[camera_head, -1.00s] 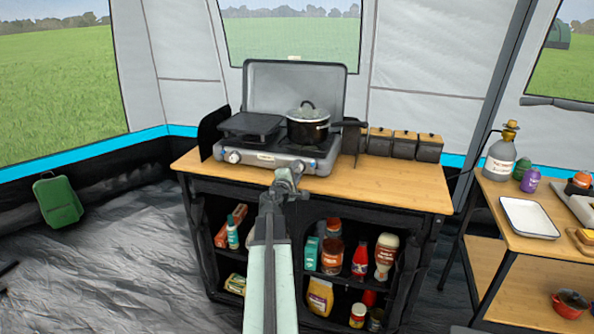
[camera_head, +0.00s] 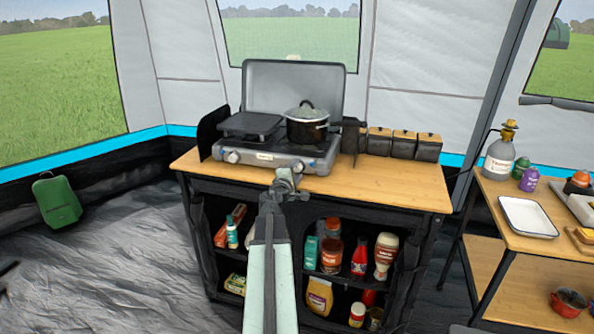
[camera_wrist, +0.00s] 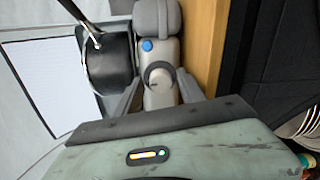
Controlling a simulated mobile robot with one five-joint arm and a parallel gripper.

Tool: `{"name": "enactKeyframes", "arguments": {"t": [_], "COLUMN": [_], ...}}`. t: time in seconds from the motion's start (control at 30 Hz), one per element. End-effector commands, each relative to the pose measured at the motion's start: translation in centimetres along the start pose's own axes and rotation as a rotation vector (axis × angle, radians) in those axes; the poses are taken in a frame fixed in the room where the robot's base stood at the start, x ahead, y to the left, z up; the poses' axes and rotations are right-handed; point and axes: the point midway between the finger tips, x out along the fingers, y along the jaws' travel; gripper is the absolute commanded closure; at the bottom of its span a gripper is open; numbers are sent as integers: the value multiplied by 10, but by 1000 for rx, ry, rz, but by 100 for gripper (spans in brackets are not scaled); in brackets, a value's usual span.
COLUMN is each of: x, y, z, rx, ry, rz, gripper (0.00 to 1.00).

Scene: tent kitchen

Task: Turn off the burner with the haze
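The two-burner camping stove (camera_head: 265,157) stands on the wooden cabinet top with its lid up. A dark griddle (camera_head: 250,124) covers the left burner, and a lidded black pot (camera_head: 307,127) sits on the right burner. I cannot clearly make out haze over either burner. The left knob (camera_head: 233,157) is in plain view on the stove front. My gripper (camera_head: 286,181) is at the stove's front right. In the wrist view, my gripper (camera_wrist: 159,92) is open, its fingers on either side of a round knob (camera_wrist: 160,74). Contact with the knob cannot be told.
Dark canisters (camera_head: 404,144) line the cabinet top right of the stove. Shelves below hold bottles and jars. A side table to the right carries a white tray (camera_head: 528,217) and a large bottle (camera_head: 499,159).

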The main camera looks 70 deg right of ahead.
Motion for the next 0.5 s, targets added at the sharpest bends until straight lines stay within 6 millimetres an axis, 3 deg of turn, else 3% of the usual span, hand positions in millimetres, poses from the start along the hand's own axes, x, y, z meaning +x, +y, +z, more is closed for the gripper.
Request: {"name": "enactKeyframes", "arguments": {"t": [0.17,0.5], "x": [-10,-69], "y": [0,1], "z": [-2,-5], "rx": [1,1], "ry": [4,6], "rz": [1,1], "gripper": [47,47]}}
